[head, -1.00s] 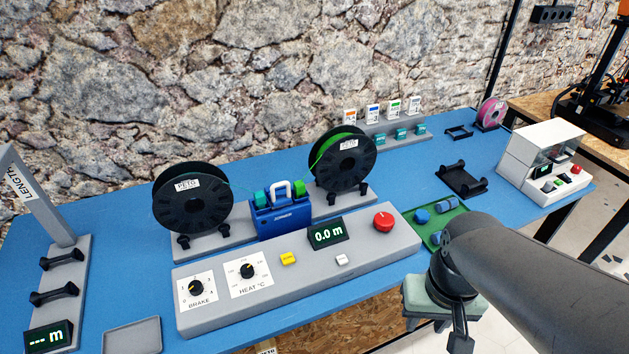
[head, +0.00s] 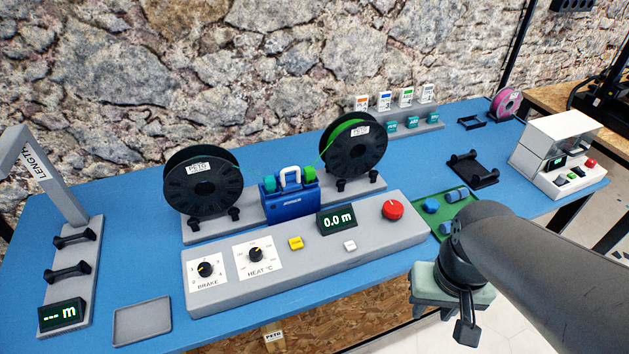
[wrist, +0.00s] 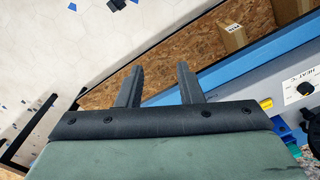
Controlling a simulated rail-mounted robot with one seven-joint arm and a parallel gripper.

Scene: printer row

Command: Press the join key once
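The grey control panel (head: 300,262) lies along the front of the blue bench. It carries a yellow key (head: 296,243) and a white key (head: 350,246); their lettering is too small to read, so I cannot tell which is the join key. The yellow key also shows at the right of the wrist view (wrist: 267,104). A blue joining unit (head: 290,203) stands behind the panel between two spools. My gripper (wrist: 160,68) is open and empty, its fingers apart in front of the bench edge. In the head view it hangs low at the right, clear of the panel.
The panel also has a brake dial (head: 205,269), a heat dial (head: 255,254), a display reading 0.0 m (head: 337,218) and a red button (head: 392,210). A green tray (head: 446,229) lies right of it. A grey tray (head: 142,322) lies front left.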

